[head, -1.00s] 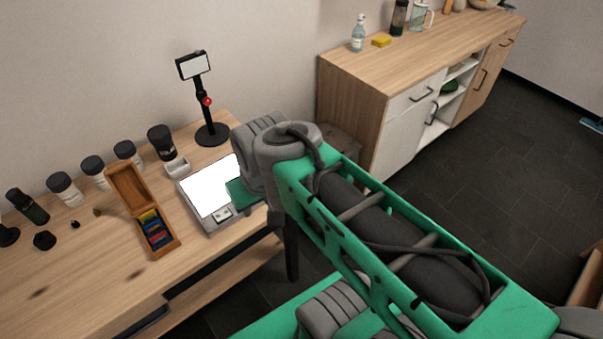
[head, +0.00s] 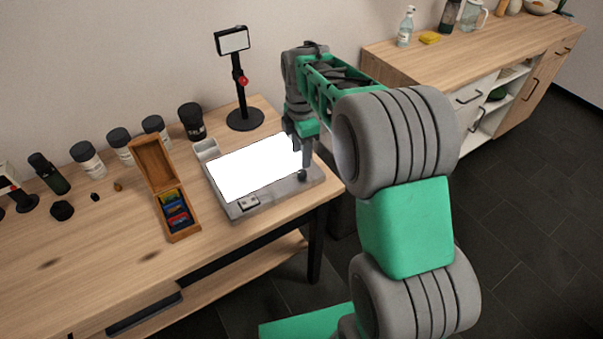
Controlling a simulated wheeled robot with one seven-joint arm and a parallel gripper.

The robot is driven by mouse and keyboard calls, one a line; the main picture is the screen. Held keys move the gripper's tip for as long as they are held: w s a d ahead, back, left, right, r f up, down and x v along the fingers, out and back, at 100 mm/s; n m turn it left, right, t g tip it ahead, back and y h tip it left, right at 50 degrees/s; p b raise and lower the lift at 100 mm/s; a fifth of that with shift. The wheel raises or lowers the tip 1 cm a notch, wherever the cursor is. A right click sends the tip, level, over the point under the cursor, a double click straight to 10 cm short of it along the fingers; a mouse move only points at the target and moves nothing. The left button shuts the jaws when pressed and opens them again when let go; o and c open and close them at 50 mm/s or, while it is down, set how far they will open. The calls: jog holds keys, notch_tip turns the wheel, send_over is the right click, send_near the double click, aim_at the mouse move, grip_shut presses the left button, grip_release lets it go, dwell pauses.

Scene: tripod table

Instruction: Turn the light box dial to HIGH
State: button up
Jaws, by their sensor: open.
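The light box (head: 280,194) lies on the wooden table, a grey slab with a bright white lit panel (head: 250,170). Its dial (head: 302,175) is a small dark knob at the right end of the box. A small switch block (head: 248,202) sits at its front left. My gripper (head: 300,158) points down over the right end of the box, with its fingers just above or at the dial; I cannot tell whether they touch it. The gripper is open. The dial's setting and markings are too small to read.
A phone stand (head: 242,85) rises behind the box. An open wooden case (head: 168,190) with coloured pieces stands to the left. Several jars (head: 88,160) line the back. A wooden cabinet (head: 420,60) is at the right. The table's front left is clear.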

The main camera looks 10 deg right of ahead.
aim_at(301, 172)
notch_tip(301, 172, down, 7)
jog(key=shift+r, duration=0.1)
grip_shut()
dwell(0.6)
